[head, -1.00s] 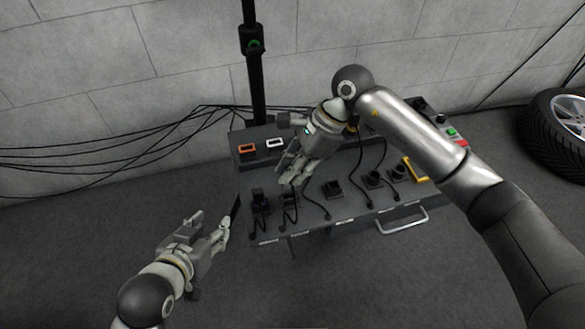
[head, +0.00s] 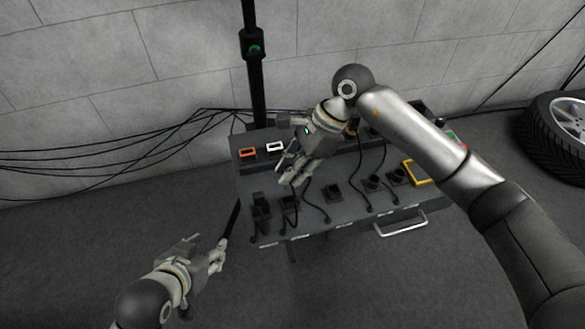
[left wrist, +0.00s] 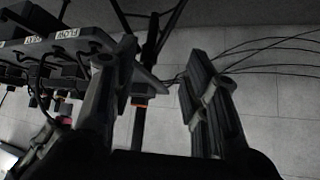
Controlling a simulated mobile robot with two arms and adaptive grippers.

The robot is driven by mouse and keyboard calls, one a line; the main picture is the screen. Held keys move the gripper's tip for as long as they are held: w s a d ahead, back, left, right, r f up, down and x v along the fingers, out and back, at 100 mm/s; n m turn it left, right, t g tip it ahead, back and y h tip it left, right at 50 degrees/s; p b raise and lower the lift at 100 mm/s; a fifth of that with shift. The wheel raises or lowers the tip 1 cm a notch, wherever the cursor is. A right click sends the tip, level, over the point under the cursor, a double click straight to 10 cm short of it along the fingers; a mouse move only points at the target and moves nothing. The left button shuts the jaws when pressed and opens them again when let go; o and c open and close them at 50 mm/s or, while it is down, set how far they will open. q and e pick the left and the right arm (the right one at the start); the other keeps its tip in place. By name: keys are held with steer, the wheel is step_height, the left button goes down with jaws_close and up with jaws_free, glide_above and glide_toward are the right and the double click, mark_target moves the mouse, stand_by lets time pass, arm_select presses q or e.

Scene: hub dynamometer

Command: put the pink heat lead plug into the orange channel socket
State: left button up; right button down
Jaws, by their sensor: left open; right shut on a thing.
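The orange channel socket (head: 247,153) is at the back left of the grey console, left of a white-framed socket (head: 275,147). My right gripper (head: 288,174) is in front of and to the right of these sockets, above the console. It is shut on a lead plug; the fingers hide most of it and no pink shows in the head view. Dark cables hang below the fingers. My left gripper (head: 221,243) is open and empty off the console's left front corner. Its two spread fingers also show in the left wrist view (left wrist: 160,95).
Several dark plugs or holders stand along the console (head: 315,216), including a left one (head: 261,208) and a middle one (head: 333,192). A black post (head: 254,75) rises behind it. A yellow frame (head: 416,172) and front handle (head: 402,224) are at right. Floor at left is free.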

arm_select(q)
steer(key=shift+w+r, duration=0.1)
stand_by(0.3)
steer(key=w+d+r+t+h+b, duration=0.1)
steer(key=w+r+t, duration=0.3)
steer(key=r, duration=0.4)
steer(key=w+d+r+t+h+b, duration=0.2)
steer(key=w+d+r+t+b, duration=0.1)
steer(key=r+t, duration=0.4)
steer(key=shift+w+d+r+m, duration=0.3)
steer(key=shift+w+r, duration=0.2)
steer(key=shift+r, duration=0.15)
arm_select(e)
steer(key=w+a, duration=0.2)
steer(key=w, duration=0.5)
steer(key=shift+w, duration=0.25)
stand_by(0.3)
arm_select(q)
steer(key=shift+s+d+r+t+h+b, duration=0.1)
steer(key=shift+s+r+t+h+b, duration=0.2)
steer(key=shift+r, duration=0.35)
steer(key=shift+w+r+t+h+b, duration=0.1)
steer(key=shift+r+t+h, duration=0.25)
steer(key=shift+r, duration=0.25)
arm_select(e)
steer(key=s+a, duration=0.2)
steer(key=a, duration=0.5)
steer(key=shift+a, duration=0.15)
